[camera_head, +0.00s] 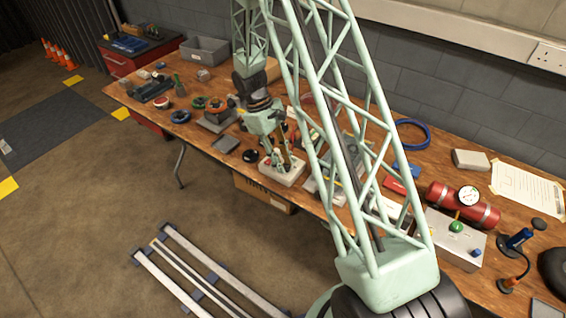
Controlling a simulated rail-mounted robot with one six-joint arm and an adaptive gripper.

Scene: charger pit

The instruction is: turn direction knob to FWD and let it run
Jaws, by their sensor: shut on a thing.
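My gripper (282,160) points down at a light box (286,174) near the front edge of the wooden table, left of the picture's middle right. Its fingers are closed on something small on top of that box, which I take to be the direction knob. The fingers cover the knob, so its pointer and any FWD marking cannot be seen. The box sits flat on the table. Whether anything is running cannot be told.
My lattice arm hides part of the table. A red cylinder with a gauge (468,196) and a metal box with a green knob (456,227) stand at right. Several tools and valves lie at left. A grey bin (205,51) stands at the back. A rail (190,275) lies on the floor.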

